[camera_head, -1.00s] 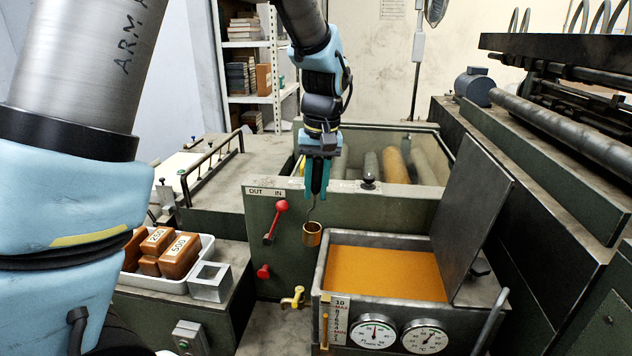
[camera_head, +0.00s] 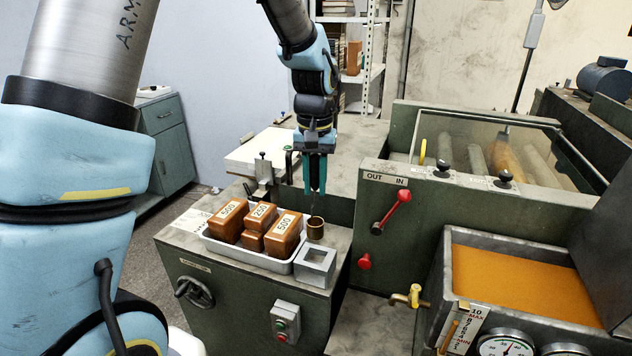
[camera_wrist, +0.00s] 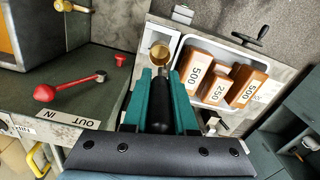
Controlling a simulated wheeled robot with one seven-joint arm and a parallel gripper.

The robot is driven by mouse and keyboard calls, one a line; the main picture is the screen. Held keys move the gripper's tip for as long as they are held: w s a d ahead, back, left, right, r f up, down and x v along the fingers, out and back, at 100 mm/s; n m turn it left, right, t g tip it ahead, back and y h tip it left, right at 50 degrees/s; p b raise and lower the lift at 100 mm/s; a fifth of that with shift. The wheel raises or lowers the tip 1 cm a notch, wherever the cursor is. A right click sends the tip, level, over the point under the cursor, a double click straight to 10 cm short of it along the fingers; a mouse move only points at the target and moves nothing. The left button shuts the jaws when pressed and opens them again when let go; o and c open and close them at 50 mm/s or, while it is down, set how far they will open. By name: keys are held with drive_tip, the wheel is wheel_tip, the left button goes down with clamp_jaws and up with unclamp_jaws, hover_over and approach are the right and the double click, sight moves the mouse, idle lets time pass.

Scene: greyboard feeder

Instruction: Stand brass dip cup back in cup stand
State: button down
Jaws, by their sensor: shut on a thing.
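The brass dip cup (camera_head: 315,228) is a small brass cup on a thin wire handle. It hangs below my gripper (camera_head: 315,190), whose teal fingers point down and are shut on the handle. In the wrist view the cup (camera_wrist: 160,52) shows just beyond the fingertips (camera_wrist: 162,72). The cup stand (camera_head: 330,259) is a square grey metal block with an open top on the cabinet's right front corner. In the head view the cup appears just above and behind the stand.
A white tray (camera_head: 250,259) with several brown labelled blocks (camera_head: 284,232) stands directly left of the stand. The red-handled lever (camera_head: 391,209) and a brass tap (camera_head: 408,297) are to the right. An open trough of amber material (camera_head: 515,287) lies further right.

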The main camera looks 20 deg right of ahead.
sight(315, 202)
drive_tip(key=shift+f+b, duration=2.15)
drive_tip(key=shift+f, duration=0.65)
drive_tip(key=shift+f+b, duration=1.75)
drive_tip(key=shift+f, duration=1.4)
drive_tip(key=c, duration=0.6)
unclamp_jaws()
drive_tip(key=shift+c, duration=0.2)
wheel_tip(315, 202, up, 11)
drive_tip(key=shift+f+b, duration=0.1)
drive_tip(key=shift+b, duration=0.8)
